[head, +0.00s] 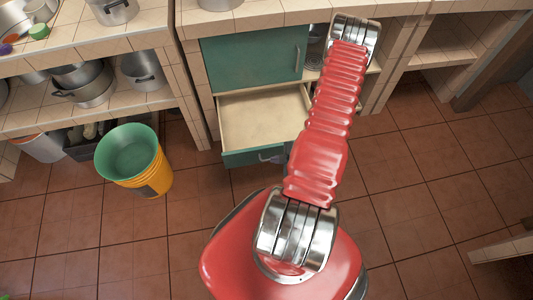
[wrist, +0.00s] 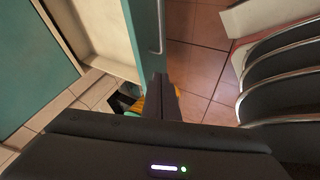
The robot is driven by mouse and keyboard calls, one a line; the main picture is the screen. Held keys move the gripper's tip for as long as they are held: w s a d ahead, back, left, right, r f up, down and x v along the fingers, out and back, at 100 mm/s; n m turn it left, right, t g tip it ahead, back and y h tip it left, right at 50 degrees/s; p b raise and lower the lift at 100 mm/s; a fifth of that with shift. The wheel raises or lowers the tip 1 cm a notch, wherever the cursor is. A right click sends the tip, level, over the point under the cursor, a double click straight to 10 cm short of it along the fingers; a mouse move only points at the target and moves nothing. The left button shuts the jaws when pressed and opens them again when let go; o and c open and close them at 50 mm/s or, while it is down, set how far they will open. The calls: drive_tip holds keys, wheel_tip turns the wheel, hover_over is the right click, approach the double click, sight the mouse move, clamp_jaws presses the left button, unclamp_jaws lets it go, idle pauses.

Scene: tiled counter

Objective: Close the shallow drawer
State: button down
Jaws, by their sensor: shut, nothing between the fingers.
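The shallow drawer (head: 265,112) is pulled out below a closed green cabinet door (head: 255,55). Its cream inside looks empty, and its green front (head: 240,158) stands well out from the counter. My red arm covers the drawer's right side in the head view, and my gripper cannot be made out clearly there. In the wrist view, the drawer front (wrist: 144,35) runs down the picture with its metal handle (wrist: 161,30) on the right face. My gripper (wrist: 160,80) is shut and empty, its dark fingertips close by the drawer front's lower end. I cannot tell whether they touch it.
A stack of green and yellow buckets (head: 133,157) stands on the floor left of the drawer. Shelves with metal pots (head: 82,85) are at the left. The tiled floor (head: 420,165) at the right is mostly clear.

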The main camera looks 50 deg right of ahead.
approach(257, 153)
wheel_tip(257, 153, down, 3)
drive_tip(key=s+a, duration=0.1)
drive_tip(key=a, duration=0.1)
drive_tip(key=shift+w+d, duration=0.3)
drive_tip(key=shift+w, duration=0.2)
drive_tip(key=shift+w+d, duration=0.25)
drive_tip(key=shift+w, duration=0.25)
drive_tip(key=shift+w+d, duration=0.4)
drive_tip(key=shift+w, duration=0.2)
drive_tip(key=shift+d, duration=0.1)
